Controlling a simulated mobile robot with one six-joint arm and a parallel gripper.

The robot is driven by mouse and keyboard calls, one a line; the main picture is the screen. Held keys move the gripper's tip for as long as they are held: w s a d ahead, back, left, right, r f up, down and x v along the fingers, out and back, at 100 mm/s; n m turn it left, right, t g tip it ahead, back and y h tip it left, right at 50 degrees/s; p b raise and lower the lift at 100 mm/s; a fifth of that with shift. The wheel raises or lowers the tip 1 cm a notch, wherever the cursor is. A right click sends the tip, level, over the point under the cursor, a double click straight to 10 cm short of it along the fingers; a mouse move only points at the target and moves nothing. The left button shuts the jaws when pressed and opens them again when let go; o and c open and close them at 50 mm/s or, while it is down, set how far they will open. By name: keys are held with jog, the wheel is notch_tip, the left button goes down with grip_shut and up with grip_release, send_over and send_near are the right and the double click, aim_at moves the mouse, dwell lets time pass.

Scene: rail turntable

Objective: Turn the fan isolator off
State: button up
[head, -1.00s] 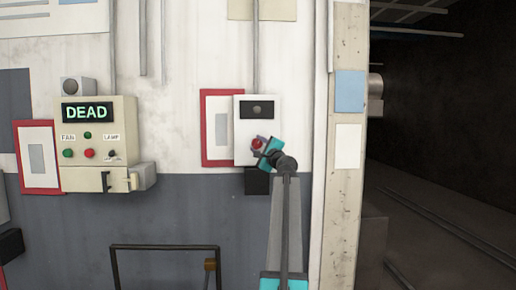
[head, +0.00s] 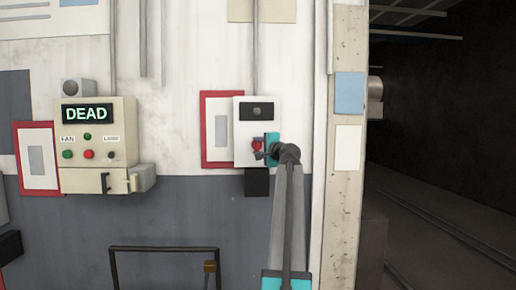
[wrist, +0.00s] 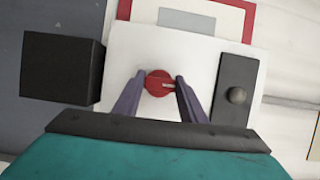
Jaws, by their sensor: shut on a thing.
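The isolator is a white box (head: 242,128) on the wall with a red round knob (head: 257,144) low on its face. The wrist view shows the knob (wrist: 156,83) between my fingers, with a small pale mark pointing right, toward the box's dark plate (wrist: 236,90). My gripper (wrist: 161,77) is shut on the knob, one purple finger on each side. In the head view my gripper (head: 262,148) reaches the box from the right, and its teal body hides part of the box face. No lettering on the isolator is readable.
A cream panel (head: 125,118) at left shows "DEAD" on its display (head: 86,113), above FAN and LAMP labels. A red-framed plate (head: 207,131) is beside the isolator; a black box (head: 257,182) is below it. A dark rail (head: 165,247) stands low in front.

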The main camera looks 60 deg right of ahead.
jog(key=o, duration=1.1)
jog(key=shift+c, duration=0.2)
jog(key=shift+s, duration=0.1)
jog(key=b+v, duration=0.2)
jog(key=v, duration=1.1)
jog(key=shift+s+b, duration=0.35)
jog(key=shift+a, duration=0.25)
